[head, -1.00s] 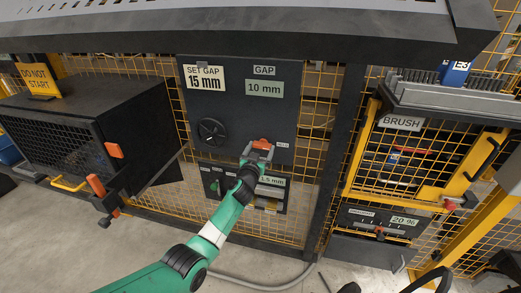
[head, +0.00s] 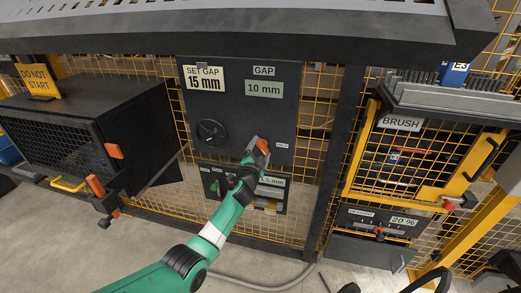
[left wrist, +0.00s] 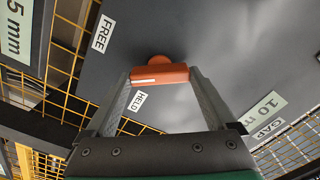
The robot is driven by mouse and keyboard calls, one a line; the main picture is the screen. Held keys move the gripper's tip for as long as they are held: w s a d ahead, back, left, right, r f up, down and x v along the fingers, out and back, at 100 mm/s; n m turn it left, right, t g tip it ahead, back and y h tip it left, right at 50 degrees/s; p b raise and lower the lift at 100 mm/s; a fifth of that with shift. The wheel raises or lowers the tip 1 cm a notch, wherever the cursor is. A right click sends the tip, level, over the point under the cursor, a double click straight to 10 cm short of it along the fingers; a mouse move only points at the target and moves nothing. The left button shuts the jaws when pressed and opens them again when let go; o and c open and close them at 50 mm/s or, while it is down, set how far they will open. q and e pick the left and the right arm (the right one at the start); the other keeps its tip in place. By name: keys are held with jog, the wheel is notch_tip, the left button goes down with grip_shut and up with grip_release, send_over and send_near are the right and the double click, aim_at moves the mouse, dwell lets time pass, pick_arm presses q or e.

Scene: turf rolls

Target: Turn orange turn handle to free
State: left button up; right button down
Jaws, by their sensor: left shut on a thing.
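The orange turn handle (head: 263,146) sits on the lower right of the dark gap panel (head: 232,112). In the head view it stands at a slant. My left gripper (head: 257,149) is shut on it. In the left wrist view the fingers hold the handle (left wrist: 160,76) at its two ends, and its white mark faces the camera. There the HELD label (left wrist: 139,101) is just below the handle's left part, and the FREE label (left wrist: 102,33) is farther up and left. In the head view the arm hides part of the panel's lower edge. My right gripper is not seen.
A black handwheel (head: 212,132) is left of the handle. A lower panel (head: 273,205) sits behind my forearm. Yellow mesh fencing (head: 318,115) surrounds the panels. A black box (head: 75,115) stands left, and the brush cabinet (head: 425,150) right.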

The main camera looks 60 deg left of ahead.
pick_arm(q)
jog(key=m, duration=0.3)
jog(key=shift+m, duration=0.4)
jog(key=shift+m+p, duration=0.45)
jog(key=shift+m, duration=1.25)
jog(key=o, duration=1.1)
jog(key=shift+c, duration=0.2)
